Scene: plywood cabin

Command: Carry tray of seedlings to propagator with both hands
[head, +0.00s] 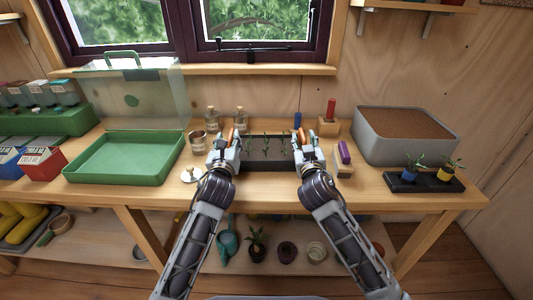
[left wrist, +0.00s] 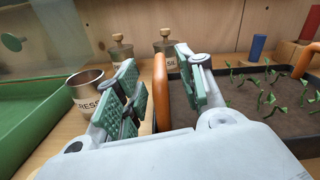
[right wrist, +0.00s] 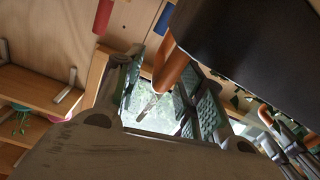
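The dark seedling tray (head: 266,166) sits on the bench with small green seedlings in dark soil. It has an orange handle at each end. My left gripper (left wrist: 160,95) is open at the left handle, which stands between its fingers, nearer the right finger. My right gripper (right wrist: 160,95) is open, with the other orange handle (right wrist: 170,66) between its fingers. In the head view my left gripper (head: 228,150) and right gripper (head: 306,152) flank the tray. The propagator, a green base (head: 118,179) with its clear lid (head: 135,95) raised behind, stands at the left.
A metal cup (head: 197,141) and stoppered bottles (head: 240,120) stand left of and behind the tray. A purple-topped block (head: 344,155) is close to my right gripper. A grey soil bin (head: 405,140) and a dark stand of potted plants (head: 425,182) occupy the right.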

